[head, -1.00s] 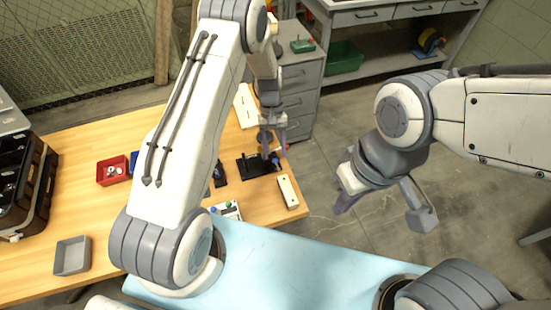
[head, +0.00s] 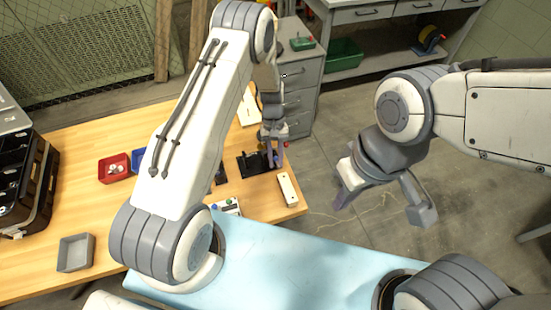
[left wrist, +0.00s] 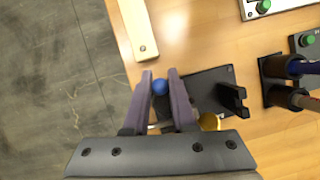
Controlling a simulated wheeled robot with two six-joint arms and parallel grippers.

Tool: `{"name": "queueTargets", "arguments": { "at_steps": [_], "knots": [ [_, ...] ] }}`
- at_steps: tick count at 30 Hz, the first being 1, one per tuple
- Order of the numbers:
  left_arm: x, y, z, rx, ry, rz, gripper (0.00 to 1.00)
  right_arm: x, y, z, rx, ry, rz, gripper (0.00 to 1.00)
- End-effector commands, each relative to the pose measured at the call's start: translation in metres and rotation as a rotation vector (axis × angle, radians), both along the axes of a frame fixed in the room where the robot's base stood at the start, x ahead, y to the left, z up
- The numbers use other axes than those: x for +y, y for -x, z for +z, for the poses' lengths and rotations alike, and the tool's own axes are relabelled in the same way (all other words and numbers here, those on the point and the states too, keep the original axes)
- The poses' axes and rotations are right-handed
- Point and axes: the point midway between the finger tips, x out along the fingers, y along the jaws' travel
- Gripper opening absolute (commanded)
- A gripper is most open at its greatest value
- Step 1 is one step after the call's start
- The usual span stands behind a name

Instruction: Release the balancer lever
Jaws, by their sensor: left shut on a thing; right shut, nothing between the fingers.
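The balancer is a black base plate (head: 250,165) with a black upright bracket, on the wooden table near its right corner. In the left wrist view the plate (left wrist: 205,84) lies beyond my fingers, with the bracket (left wrist: 232,98) at its right side. A blue ball knob (left wrist: 159,87), apparently the lever's end, sits between the fingers of my left gripper (left wrist: 162,82), which is shut on it. My left gripper (head: 274,164) also shows at the plate's right side in the head view. My right gripper (head: 342,203) is shut and empty over the floor.
A white block (head: 288,190) lies close to the balancer. A brass-coloured round part (left wrist: 210,121) is partly hidden by my gripper. Black holders (left wrist: 284,82) stand to the right in the wrist view. A red bin (head: 113,168) and grey tray (head: 75,252) are farther left.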

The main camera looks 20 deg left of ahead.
Motion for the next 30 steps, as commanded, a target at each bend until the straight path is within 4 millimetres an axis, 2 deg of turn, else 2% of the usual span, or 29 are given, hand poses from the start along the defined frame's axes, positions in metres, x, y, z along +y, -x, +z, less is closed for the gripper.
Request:
{"name": "queueTargets", "arguments": {
  "at_steps": [9,20,21,22,23,30],
  "knots": [
    [-0.01,-0.007,-0.002,0.103,-0.15,-0.004,0.0,0.0,0.0,-0.021,0.0,0.0,0.001,0.0],
    [-0.011,-0.007,0.002,0.115,-0.171,0.0,0.0,0.0,0.0,-0.02,0.0,0.0,0.001,0.0],
    [-0.011,-0.007,0.002,0.115,-0.171,0.0,0.39,0.0,0.0,-0.02,0.0,0.0,0.001,0.0],
    [-0.011,-0.007,0.002,0.115,-0.171,-0.001,0.51,0.0,0.0,-0.02,0.0,0.0,0.001,0.0],
    [-0.011,-0.007,0.002,0.115,-0.171,-0.001,0.54,0.0,0.0,-0.02,0.0,0.0,0.001,0.0],
    [-0.01,-0.007,0.001,0.115,-0.172,-0.001,0.54,0.0,0.0,-0.02,0.0,0.0,0.001,0.0]
  ]
}}
